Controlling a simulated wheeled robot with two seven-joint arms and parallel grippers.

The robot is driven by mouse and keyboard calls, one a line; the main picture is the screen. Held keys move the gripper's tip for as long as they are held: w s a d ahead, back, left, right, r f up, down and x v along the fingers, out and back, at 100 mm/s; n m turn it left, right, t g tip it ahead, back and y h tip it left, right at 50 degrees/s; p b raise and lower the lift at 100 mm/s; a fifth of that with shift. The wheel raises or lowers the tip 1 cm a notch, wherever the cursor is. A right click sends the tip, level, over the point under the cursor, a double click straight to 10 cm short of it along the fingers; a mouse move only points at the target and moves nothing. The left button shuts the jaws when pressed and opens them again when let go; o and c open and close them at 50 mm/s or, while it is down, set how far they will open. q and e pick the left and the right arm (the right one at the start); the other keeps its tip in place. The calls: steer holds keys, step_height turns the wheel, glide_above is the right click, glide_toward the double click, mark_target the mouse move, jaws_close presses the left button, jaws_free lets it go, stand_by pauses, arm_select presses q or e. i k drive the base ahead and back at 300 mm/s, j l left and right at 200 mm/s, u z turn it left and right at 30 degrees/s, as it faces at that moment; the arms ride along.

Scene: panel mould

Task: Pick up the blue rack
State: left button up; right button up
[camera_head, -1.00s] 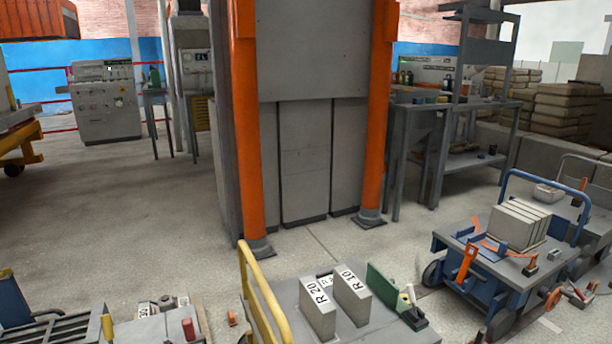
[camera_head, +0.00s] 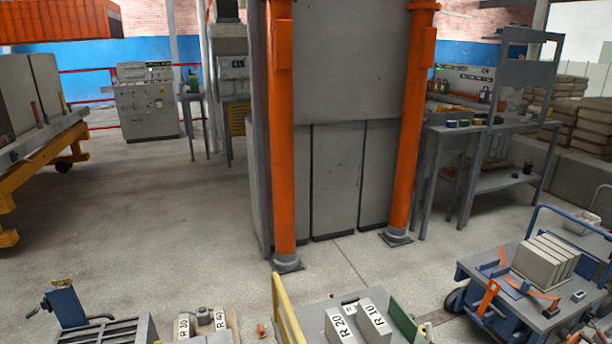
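Two things could be the blue rack, and I cannot tell which is meant. At the bottom left is a blue upright piece (camera_head: 64,307) beside a grey slatted rack (camera_head: 104,334), cut by the lower edge. At the right stands a cart with a blue frame and handle (camera_head: 590,226), its grey top (camera_head: 482,262) carrying grey slabs (camera_head: 545,260) and orange tools (camera_head: 489,297). Neither of my grippers is in view.
A tall machine with orange columns (camera_head: 284,140) stands mid-view. A yellow-handled cart (camera_head: 285,312) with labelled blocks (camera_head: 373,322) is at the bottom centre. A yellow trolley (camera_head: 40,165) is at the left edge. Open floor (camera_head: 150,215) lies left of the machine.

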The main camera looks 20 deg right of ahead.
mark_target(491, 270)
steer(key=z, duration=1.75)
steer(key=u, duration=0.25)
steer(key=i+l+u, duration=0.75)
steer(key=l, duration=0.25)
